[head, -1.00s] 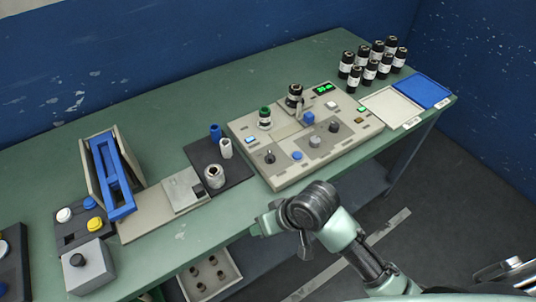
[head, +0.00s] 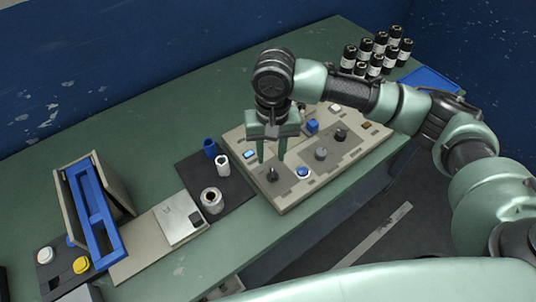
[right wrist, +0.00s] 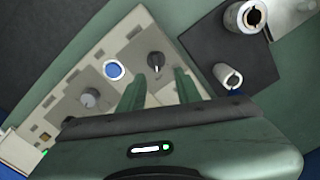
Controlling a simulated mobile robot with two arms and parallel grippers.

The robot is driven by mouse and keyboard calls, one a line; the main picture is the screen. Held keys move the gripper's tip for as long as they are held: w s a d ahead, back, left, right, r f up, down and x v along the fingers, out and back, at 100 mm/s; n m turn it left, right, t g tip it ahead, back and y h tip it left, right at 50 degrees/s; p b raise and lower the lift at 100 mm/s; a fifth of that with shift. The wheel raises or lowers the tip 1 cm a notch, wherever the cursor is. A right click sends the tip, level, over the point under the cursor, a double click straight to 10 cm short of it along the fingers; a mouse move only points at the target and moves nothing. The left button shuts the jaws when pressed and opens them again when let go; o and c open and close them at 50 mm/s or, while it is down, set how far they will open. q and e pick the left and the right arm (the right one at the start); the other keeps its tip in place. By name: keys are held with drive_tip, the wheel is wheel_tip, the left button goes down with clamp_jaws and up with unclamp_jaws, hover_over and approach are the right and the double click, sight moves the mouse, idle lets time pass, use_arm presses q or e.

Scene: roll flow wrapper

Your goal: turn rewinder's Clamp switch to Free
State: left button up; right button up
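The beige rewinder panel (head: 290,200) lies on the green table. A black rotary switch (head: 272,174) sits on its near left part; it also shows in the right wrist view (right wrist: 155,60) with a light pointer line. Its label is too small to read, so I cannot tell which switch is Clamp. A grey knob (head: 320,153) and another black knob (head: 340,135) are farther right. My right gripper (head: 271,160) points down, open and empty, above the near left black switch. In the right wrist view the switch shows between and just beyond its fingers (right wrist: 157,82). My left gripper is out of view.
A blue button (head: 303,172) is close beside the black switch. A dark mat (head: 236,190) with small cylinders lies left of the panel. Black bottles (head: 380,48) and a blue tray (head: 432,80) are at the back right. My right arm hides the panel's far part.

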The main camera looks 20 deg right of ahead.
sight(273, 171)
drive_tip(key=shift+w+d+r, duration=0.15)
drive_tip(key=shift+d+r, duration=0.05)
drive_tip(key=shift+d, duration=0.15)
drive_tip(key=shift+f, duration=0.25)
wheel_tip(273, 171, down, 6)
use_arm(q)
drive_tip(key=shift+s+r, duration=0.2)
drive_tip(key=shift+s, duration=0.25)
use_arm(e)
drive_tip(key=shift+f, duration=0.5)
use_arm(q)
drive_tip(key=shift+p, duration=0.3)
use_arm(e)
clamp_jaws()
